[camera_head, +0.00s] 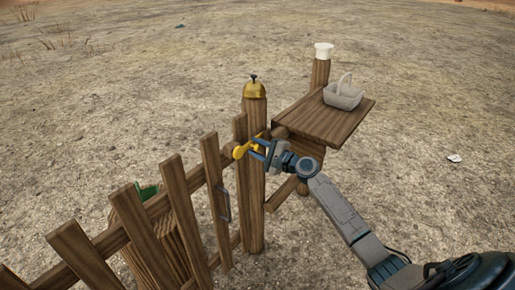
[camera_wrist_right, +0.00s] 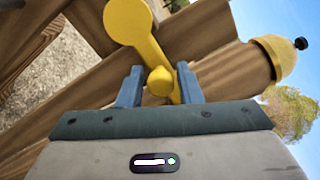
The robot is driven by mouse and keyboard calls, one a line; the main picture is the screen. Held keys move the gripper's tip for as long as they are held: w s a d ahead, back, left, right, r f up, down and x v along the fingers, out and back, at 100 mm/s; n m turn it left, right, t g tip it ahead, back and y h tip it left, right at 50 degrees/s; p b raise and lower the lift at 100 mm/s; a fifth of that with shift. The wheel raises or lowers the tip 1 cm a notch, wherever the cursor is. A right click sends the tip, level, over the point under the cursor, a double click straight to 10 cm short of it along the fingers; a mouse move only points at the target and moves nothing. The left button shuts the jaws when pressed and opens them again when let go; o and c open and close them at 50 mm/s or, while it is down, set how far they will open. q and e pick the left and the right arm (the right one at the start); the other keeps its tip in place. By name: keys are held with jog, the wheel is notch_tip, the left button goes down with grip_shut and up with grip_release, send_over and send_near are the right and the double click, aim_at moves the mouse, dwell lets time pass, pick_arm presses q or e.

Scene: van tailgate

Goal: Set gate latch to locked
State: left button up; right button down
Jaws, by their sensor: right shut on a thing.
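The yellow gate latch (camera_head: 240,151) sits at the top of the wooden gate (camera_head: 215,170), against the gate post (camera_head: 252,190). In the right wrist view the latch (camera_wrist_right: 130,25) has a round end and a bar running down between my fingers. My right gripper (camera_head: 262,147) is at the latch beside the post. In the wrist view my right gripper (camera_wrist_right: 158,88) has its blue fingers on either side of the yellow bar and is shut on it. I cannot tell from these views whether the latch is locked. My left gripper is not in view.
A wooden shelf (camera_head: 310,122) to the right holds a grey basket (camera_head: 343,95), with a white-topped post (camera_head: 321,68) behind. A barrel-like wooden thing (camera_head: 150,240) stands behind the pickets. Open ground lies beyond.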

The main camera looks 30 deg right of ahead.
jog(key=c, duration=1.3)
grip_release()
jog(key=shift+w+r, duration=0.1)
jog(key=shift+r, duration=0.15)
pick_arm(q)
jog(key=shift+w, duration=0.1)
pick_arm(e)
jog(key=shift+o, duration=0.2)
jog(key=shift+f, duration=0.1)
jog(key=shift+f, duration=0.1)
jog(key=shift+s, duration=0.3)
jog(key=b+v, duration=0.1)
jog(key=v, duration=0.4)
jog(key=shift+s+d+f, duration=0.2)
jog(key=shift+s+d, duration=0.05)
jog(key=shift+s, duration=0.1)
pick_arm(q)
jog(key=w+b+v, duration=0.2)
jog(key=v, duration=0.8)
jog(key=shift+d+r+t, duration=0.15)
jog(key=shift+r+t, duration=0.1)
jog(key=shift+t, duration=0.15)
pick_arm(e)
send_near(259, 149)
jog(key=shift+a+r, duration=0.1)
jog(key=shift+r, duration=0.2)
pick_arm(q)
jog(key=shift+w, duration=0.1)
